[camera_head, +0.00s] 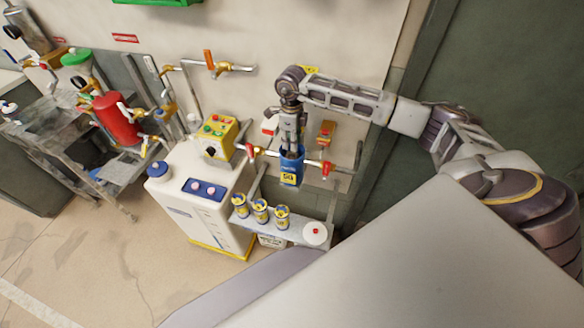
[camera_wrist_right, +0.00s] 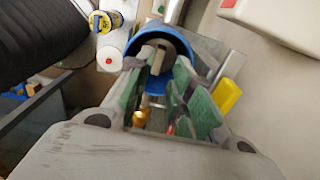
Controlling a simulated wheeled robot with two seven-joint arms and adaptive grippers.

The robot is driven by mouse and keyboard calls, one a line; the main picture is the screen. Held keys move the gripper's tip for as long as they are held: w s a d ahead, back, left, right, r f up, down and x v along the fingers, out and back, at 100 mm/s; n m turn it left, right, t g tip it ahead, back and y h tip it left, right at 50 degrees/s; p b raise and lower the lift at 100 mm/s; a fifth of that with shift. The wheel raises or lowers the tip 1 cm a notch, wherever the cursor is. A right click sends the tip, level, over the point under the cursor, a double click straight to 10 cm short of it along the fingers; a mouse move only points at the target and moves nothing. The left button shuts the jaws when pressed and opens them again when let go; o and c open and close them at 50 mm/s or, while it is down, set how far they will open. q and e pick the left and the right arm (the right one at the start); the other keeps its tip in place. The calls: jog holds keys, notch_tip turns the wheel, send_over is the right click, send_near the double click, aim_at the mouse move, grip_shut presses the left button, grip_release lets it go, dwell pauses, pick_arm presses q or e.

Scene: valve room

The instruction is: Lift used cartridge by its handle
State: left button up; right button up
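A blue cylinder (camera_head: 291,170) with a yellow label stands upright between two red-handled valves on the wall piping. My right gripper (camera_head: 292,146) points down at its top from above. In the right wrist view, the blue rim (camera_wrist_right: 172,36) surrounds a pale handle-like piece (camera_wrist_right: 158,60), which shows between the far ends of my right gripper's green-padded fingers (camera_wrist_right: 163,72). The fingers stand apart, with a clear gap between the pads. The cartridge body is hidden inside the blue cylinder. My left gripper is not in view.
Several blue-and-yellow cans, one of them here (camera_head: 260,211), stand on a narrow shelf beside a white round lid (camera_head: 315,233) with a red knob. A white cabinet (camera_head: 195,200) with a yellow control box (camera_head: 219,138) stands left. The valves (camera_head: 326,168) sit close to the gripper.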

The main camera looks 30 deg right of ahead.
aim_at(291, 153)
jog(key=shift+a+f+p, duration=0.15)
jog(key=shift+f+p, duration=0.45)
jog(key=shift+f, duration=0.6)
jog(key=shift+f+p, duration=0.3)
jog(key=shift+f, duration=1.1)
grip_shut()
